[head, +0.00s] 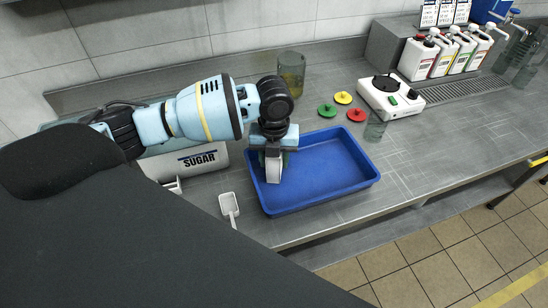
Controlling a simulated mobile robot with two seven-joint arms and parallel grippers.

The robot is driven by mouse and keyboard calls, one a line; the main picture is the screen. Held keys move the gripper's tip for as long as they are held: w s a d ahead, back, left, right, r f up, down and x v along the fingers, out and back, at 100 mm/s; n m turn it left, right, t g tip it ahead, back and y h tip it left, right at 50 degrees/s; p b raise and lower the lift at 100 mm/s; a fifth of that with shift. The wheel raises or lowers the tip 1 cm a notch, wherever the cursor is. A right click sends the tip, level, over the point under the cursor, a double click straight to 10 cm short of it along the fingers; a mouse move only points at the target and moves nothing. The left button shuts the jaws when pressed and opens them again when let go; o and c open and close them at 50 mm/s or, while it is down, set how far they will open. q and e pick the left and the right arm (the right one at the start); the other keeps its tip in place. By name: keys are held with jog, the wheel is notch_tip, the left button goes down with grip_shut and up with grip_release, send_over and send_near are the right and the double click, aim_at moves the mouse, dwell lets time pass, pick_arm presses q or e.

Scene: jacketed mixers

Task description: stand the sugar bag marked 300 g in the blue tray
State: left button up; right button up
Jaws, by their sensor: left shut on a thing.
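The blue tray (345,184) lies on the steel counter in the head view. My left gripper (273,154) points down over the tray's left end. It is shut on a small whitish sugar bag (273,171), which is upright inside the tray's outline. The gripper hides the bag's upper part, and its weight mark cannot be read. I cannot tell whether the bag's base touches the tray floor. My right gripper is not in view.
A white SUGAR bin (206,160) and a white scoop (229,206) are left of the tray. A glass jar (291,70), coloured lids (343,98), a white hotplate device (386,98) and a clear beaker (375,127) stand behind it. The counter right of the tray is clear.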

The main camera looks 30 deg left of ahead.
pick_arm(q)
jog(key=shift+f, duration=0.1)
jog(key=o, duration=1.3)
notch_tip(320, 180, up, 12)
jog(key=shift+r+p, duration=0.15)
jog(key=shift+p, duration=0.25)
